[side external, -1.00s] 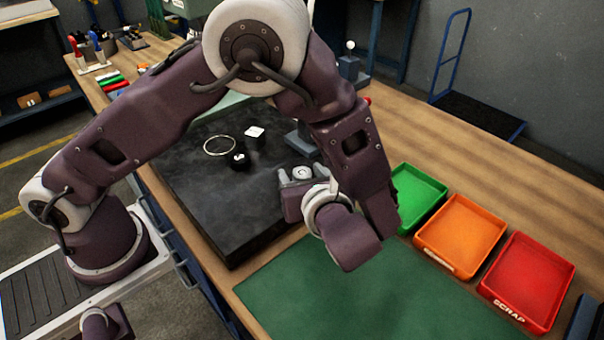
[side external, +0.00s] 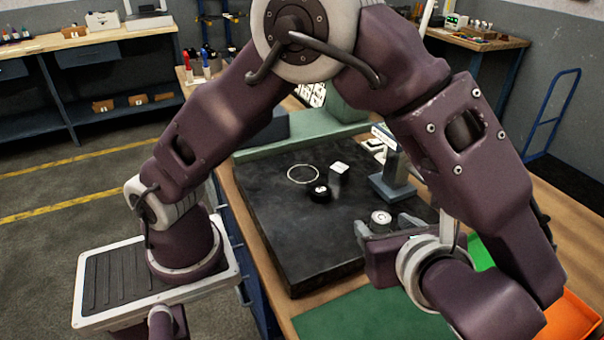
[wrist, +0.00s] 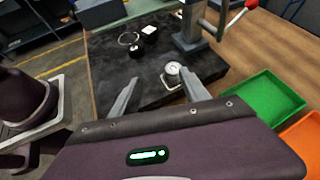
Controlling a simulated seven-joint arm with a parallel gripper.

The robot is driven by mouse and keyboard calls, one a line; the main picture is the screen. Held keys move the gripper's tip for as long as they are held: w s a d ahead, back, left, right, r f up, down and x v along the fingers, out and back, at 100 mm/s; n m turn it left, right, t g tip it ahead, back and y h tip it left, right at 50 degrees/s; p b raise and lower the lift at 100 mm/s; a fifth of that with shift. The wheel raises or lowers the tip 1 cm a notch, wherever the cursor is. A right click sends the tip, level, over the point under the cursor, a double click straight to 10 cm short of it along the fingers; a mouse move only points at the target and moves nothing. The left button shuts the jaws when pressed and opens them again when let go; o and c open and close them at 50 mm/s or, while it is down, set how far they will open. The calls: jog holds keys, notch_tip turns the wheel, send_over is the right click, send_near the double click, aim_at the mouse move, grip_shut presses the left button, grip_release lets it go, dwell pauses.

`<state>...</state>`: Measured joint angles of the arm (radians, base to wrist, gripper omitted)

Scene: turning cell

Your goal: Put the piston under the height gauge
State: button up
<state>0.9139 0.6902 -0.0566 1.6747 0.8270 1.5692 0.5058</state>
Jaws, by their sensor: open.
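A short metal cylinder with a round pale top, which looks like the piston (side external: 381,217), stands upright on the black surface plate (side external: 290,240) near its right edge. My gripper (side external: 386,226) is open, and its fingers reach toward either side of the piston. In the wrist view the piston (wrist: 173,68) is just beyond the fingertips, closer to the right one. Whether a finger touches it I cannot tell. The grey stand that looks like the height gauge (side external: 392,187) is on the plate just behind the piston. My arm partly covers that area.
A metal ring (side external: 303,174), a black puck (side external: 319,192) and a white-topped block (side external: 338,172) are farther back on the plate. A red-knobbed lever (wrist: 250,4) sticks out by the stand. Green (wrist: 262,98) and orange (wrist: 304,136) trays are on the right.

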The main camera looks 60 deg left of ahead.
jog(key=s+a+r+n+h, duration=0.4)
jog(key=s+a+n+h, duration=0.1)
jog(key=n, duration=0.5)
jog(key=s+a+r+n+t+h, duration=0.1)
jog(key=s+a+r+n+h, duration=0.4)
jog(key=s+n, duration=0.3)
jog(key=n+h, duration=0.1)
jog(key=n, duration=0.2)
jog(key=shift+s+a, duration=0.15)
jog(key=shift+a, duration=0.15)
